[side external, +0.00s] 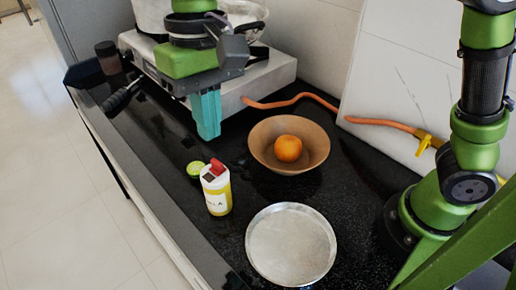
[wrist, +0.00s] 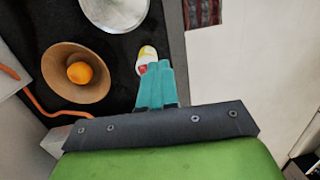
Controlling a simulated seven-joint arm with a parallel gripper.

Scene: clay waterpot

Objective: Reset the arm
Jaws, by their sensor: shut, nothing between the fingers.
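My gripper (side external: 208,134) has teal fingers pressed together with nothing between them. In the side external view it hangs above the counter in front of the stove, with the fingers pointing down, left of the bowl and above the bottle. The shut fingers also show in the wrist view (wrist: 156,66), partly covering a yellow and white bottle. My green arm base stands on the counter at the right of the side external view.
A brown bowl (side external: 259,152) holds an orange (side external: 288,148). A metal plate (side external: 291,246) lies nearer. A stove (side external: 262,80) with pots and an orange hose (side external: 300,98) are behind.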

